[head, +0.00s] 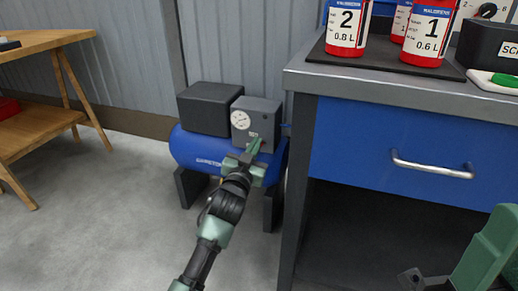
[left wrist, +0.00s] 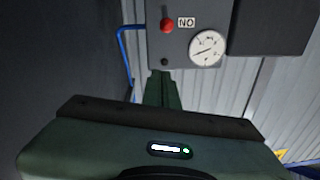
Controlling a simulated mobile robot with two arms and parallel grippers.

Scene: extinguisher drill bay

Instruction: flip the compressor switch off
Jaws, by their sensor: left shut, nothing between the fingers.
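The compressor (head: 210,148) is a blue tank with a grey control box (head: 262,112) on top, standing on the floor left of the bench. In the left wrist view the box face (left wrist: 180,50) carries a switch lever with a red knob (left wrist: 167,25) beside a label that reads ON upside down. A round white gauge (left wrist: 206,48) sits to its right. My left gripper (head: 255,146) is shut and empty, its fingertips (left wrist: 161,76) just in front of the box's lower face. The knob is apart from the fingertips in the wrist view. The gripper hides the switch in the head view.
A workbench (head: 400,150) with a blue drawer and metal handle stands right of the compressor; red numbered extinguishers (head: 347,28) stand on its mat. A wooden table (head: 40,42) is at the left. A blue hose (left wrist: 122,50) runs beside the box. The grey floor (head: 110,220) is clear.

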